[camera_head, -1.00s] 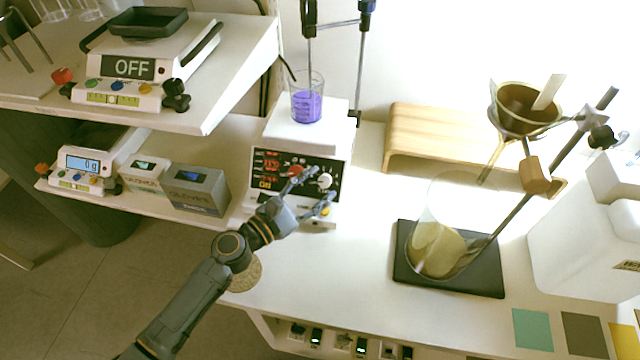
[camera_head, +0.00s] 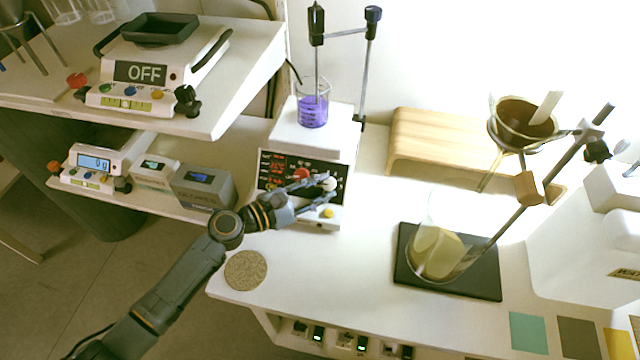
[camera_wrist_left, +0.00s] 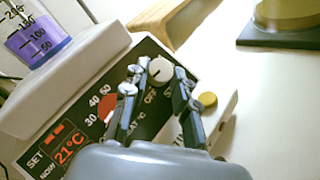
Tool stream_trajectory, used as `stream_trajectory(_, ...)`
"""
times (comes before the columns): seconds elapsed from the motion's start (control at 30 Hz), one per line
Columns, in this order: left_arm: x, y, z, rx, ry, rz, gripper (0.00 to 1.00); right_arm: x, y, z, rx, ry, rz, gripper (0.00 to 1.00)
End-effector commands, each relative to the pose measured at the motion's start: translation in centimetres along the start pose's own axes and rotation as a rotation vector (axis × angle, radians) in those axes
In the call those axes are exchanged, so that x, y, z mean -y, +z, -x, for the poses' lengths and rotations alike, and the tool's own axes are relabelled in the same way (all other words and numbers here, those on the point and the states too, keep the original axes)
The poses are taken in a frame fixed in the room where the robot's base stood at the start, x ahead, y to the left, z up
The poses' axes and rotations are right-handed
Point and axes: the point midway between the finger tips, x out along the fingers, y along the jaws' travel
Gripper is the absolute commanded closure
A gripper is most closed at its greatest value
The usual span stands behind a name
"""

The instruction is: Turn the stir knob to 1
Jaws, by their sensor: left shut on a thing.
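The hot-plate stirrer (camera_head: 305,140) stands on the bench with a beaker of purple liquid (camera_head: 313,110) on top. Its white stir knob (camera_head: 329,184) is on the right of the black front panel. My left gripper (camera_head: 322,190) reaches it from the left and is shut on it. In the left wrist view the white knob (camera_wrist_left: 160,70) sits between the tips of the two fingers (camera_wrist_left: 158,80). "OFF" is printed near it; its exact setting is hard to read. A red knob (camera_wrist_left: 108,107) with temperature marks is beside it, left of the fingers. My right gripper is not in view.
A yellow button (camera_head: 328,213) is just below the knob. A rod stand (camera_head: 365,60) rises behind the stirrer. Scales and grey boxes (camera_head: 203,187) stand to the left. A flask on a black pad (camera_head: 450,280) stands to the right; bare bench lies between.

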Motion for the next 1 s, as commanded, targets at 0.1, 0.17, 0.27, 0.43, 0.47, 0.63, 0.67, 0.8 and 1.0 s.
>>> stream_trajectory(0.1, -0.6, 0.3, 0.0, 0.0, -0.073, -0.063, 1.0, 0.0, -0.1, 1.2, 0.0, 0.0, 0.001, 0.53)
stream_trajectory(0.17, -0.7, 0.3, 0.0, 0.0, -0.11, -0.093, 1.0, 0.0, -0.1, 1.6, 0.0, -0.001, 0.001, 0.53)
stream_trajectory(0.27, -0.8, 0.2, 0.0, -0.001, -0.165, -0.139, 1.0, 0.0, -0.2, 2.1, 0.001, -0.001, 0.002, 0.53)
stream_trajectory(0.43, -0.9, 0.2, -0.1, 0.0, -0.246, -0.205, 1.0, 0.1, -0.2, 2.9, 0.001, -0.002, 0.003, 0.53)
stream_trajectory(0.47, -0.9, 0.2, -0.1, 0.0, -0.257, -0.215, 1.0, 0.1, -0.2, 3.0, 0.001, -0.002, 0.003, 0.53)
stream_trajectory(0.63, -1.0, 0.2, -0.1, 0.0, -0.305, -0.256, 1.0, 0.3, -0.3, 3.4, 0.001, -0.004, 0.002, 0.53)
stream_trajectory(0.67, -0.9, 0.2, -0.1, 0.0, -0.311, -0.26, 1.0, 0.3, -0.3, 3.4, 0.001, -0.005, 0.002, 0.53)
stream_trajectory(0.8, -0.9, 0.2, -0.2, 0.001, -0.329, -0.274, 1.0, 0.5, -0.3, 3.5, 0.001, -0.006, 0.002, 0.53)
stream_trajectory(1.0, -0.8, 0.1, -0.2, 0.001, -0.335, -0.278, 1.0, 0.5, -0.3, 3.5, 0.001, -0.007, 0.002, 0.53)
